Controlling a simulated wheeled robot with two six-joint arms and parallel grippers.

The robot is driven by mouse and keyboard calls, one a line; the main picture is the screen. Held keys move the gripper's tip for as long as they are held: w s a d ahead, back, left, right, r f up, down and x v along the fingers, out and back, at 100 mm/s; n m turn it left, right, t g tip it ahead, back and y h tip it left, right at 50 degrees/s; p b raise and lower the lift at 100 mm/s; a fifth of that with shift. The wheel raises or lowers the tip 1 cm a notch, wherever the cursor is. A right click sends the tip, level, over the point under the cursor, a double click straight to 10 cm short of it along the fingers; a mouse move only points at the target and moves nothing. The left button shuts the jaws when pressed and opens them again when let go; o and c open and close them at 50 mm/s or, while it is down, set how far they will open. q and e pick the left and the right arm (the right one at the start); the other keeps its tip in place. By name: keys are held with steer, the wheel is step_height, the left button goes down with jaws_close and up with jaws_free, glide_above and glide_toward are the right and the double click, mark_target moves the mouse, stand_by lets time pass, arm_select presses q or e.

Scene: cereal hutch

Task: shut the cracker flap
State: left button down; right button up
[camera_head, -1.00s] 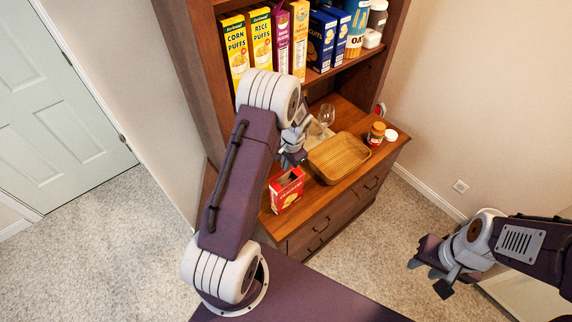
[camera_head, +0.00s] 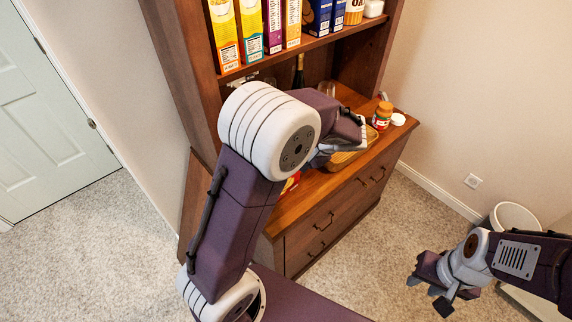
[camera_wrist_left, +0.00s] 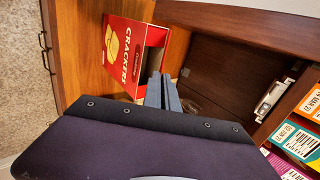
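I cannot tell the flap's exact angle. In the head view my left arm hides nearly all of the box, leaving a small red part (camera_head: 290,183). My left gripper (camera_wrist_left: 163,88) has its two fingers close together, with nothing seen between them, beside the box's top end; contact is unclear. My right gripper (camera_head: 428,293) is open and empty, away to the right above the floor.
Cereal boxes (camera_head: 250,28) fill the shelf above. A white bin (camera_head: 512,217) stands on the floor.

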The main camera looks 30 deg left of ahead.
arm_select(q)
step_height(320, 180, down, 6)
steer(key=d+t+y+b, duration=0.2)
steer(key=y+b, duration=0.6)
steer(key=b, duration=0.9)
steer(key=shift+s+d+t+y+b, duration=0.15)
steer(key=shift+s+t+y+b, duration=0.3)
steer(key=shift+t, duration=0.25)
steer(key=shift+r, duration=0.1)
steer(key=c, duration=1.6)
jaws_free()
steer(key=shift+c, duration=0.2)
steer(key=p+v, duration=0.1)
steer(key=v, duration=0.8)
steer(key=shift+r, duration=0.1)
